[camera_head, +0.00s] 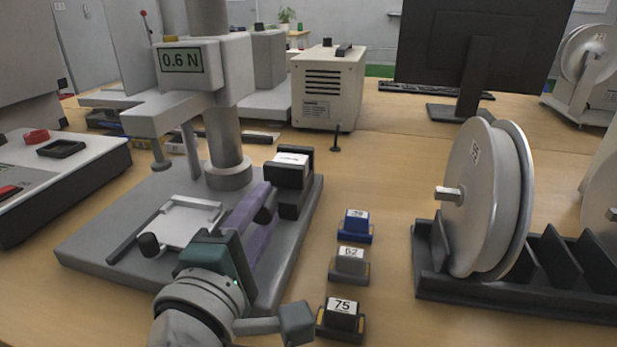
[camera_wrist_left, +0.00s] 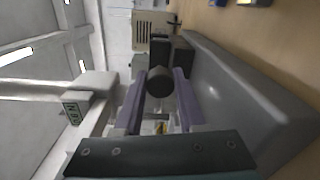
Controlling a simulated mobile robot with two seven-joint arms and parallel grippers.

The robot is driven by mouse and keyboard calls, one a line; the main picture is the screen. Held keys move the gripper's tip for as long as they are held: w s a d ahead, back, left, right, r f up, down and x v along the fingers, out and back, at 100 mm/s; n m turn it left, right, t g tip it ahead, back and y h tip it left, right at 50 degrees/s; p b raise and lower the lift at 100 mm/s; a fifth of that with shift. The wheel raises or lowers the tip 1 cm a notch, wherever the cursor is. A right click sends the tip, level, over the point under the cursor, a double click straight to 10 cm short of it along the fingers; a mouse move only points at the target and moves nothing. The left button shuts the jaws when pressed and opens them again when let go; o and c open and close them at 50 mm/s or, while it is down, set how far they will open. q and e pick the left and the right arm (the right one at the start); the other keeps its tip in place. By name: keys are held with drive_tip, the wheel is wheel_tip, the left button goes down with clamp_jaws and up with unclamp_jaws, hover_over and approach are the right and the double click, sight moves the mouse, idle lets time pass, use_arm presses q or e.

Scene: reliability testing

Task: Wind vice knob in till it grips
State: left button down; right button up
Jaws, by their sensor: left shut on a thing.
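The vice is a dark block (camera_head: 290,184) with a white label on top, at the right side of a grey test stand's base plate. Its dark round knob (camera_head: 266,213) faces my left gripper (camera_head: 254,212), which reaches in from the front with purple fingers. In the left wrist view the knob (camera_wrist_left: 160,82) sits between the two fingers of the gripper (camera_wrist_left: 160,90), which is shut on it. The vice jaws' gap and whatever lies in it cannot be made out. My right gripper is not in view.
The stand's column carries a display (camera_head: 181,60) reading 0.6 N. A white plate (camera_head: 178,224) in a frame lies left of the gripper. A reel (camera_head: 485,200) stands in a dark rack (camera_head: 520,298).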

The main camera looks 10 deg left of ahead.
use_arm(q)
drive_tip(key=shift+f, duration=0.1)
drive_tip(key=c, duration=0.5)
unclamp_jaws()
drive_tip(key=shift+s, duration=0.1)
drive_tip(key=s, duration=0.5)
drive_tip(key=s+p, duration=0.1)
drive_tip(key=s, duration=0.3)
drive_tip(key=shift+s+a+r, duration=0.1)
drive_tip(key=shift+s+r, duration=0.1)
drive_tip(key=shift+s, duration=0.2)
